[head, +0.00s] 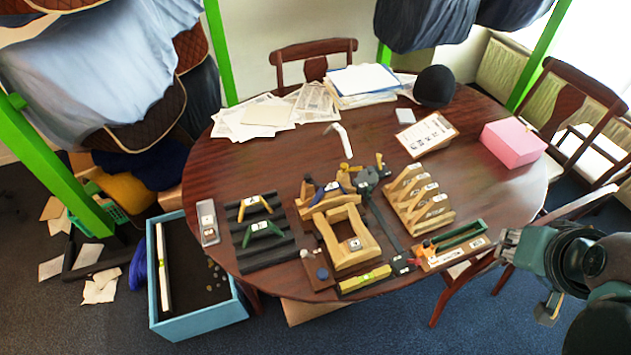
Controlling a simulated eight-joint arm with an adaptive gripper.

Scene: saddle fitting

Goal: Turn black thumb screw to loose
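Near the table's front edge stands a wooden fixture (371,258) with a rectangular frame and small coloured knobs. A dark clamp-like part (368,176) stands at the fixture's back. My gripper (547,309) is at the lower right, off the table's edge and well apart from the fixture. Its fingers are too small and partly hidden to show whether they are open.
A pink box (513,143) and a chair (575,120) stand right. A blue bin (196,331) stands left.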

